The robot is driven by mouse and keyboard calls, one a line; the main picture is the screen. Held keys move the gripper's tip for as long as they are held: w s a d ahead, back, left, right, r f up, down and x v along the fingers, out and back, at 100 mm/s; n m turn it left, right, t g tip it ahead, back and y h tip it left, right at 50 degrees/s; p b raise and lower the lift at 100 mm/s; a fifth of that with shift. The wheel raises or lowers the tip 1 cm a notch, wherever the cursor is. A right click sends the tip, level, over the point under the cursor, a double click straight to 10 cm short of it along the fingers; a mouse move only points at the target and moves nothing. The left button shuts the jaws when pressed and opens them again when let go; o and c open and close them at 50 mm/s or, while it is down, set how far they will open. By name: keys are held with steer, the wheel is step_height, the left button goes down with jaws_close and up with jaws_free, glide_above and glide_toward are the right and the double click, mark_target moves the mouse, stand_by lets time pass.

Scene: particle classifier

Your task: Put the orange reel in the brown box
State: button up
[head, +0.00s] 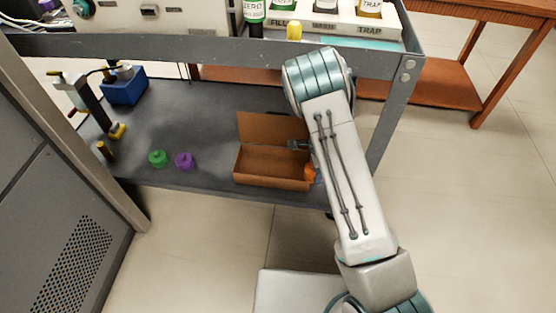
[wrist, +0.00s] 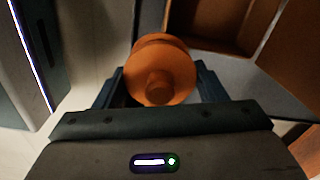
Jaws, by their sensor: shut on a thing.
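The orange reel (wrist: 160,75) is between the two fingers of my gripper (wrist: 160,90) in the wrist view, and the gripper is shut on it. In the head view a bit of the orange reel (head: 310,173) shows at the right end of the brown box, mostly hidden by my arm. The brown box (head: 268,178) stands open on the lower shelf, its lid flap raised at the back. Its inside looks empty where I can see it. In the wrist view the brown box (wrist: 215,45) lies beyond the reel, up and to the right.
A green reel (head: 157,158) and a purple reel (head: 184,160) lie on the grey shelf (head: 215,125) left of the box. A blue block (head: 124,88) and a stand are farther left. The upper shelf edge (head: 180,48) runs above, and a grey post (head: 390,115) stands at right.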

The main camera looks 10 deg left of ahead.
steer(key=w+a+f+b, duration=0.1)
steer(key=w+a+f, duration=0.1)
steer(key=w+a+f+b, duration=0.2)
steer(key=w+a, duration=0.1)
steer(key=w+a+f+b, duration=0.1)
steer(key=w+a+f, duration=0.1)
steer(key=a+f, duration=0.1)
steer(key=shift+w+a, duration=0.25)
steer(key=shift+w, duration=0.15)
steer(key=shift+f+b, duration=1.25)
steer(key=shift+f, duration=0.65)
steer(key=shift+f, duration=0.15)
steer(key=o, duration=1.1)
steer(key=shift+c, duration=0.2)
step_height(320, 180, up, 12)
steer(key=p, duration=0.4)
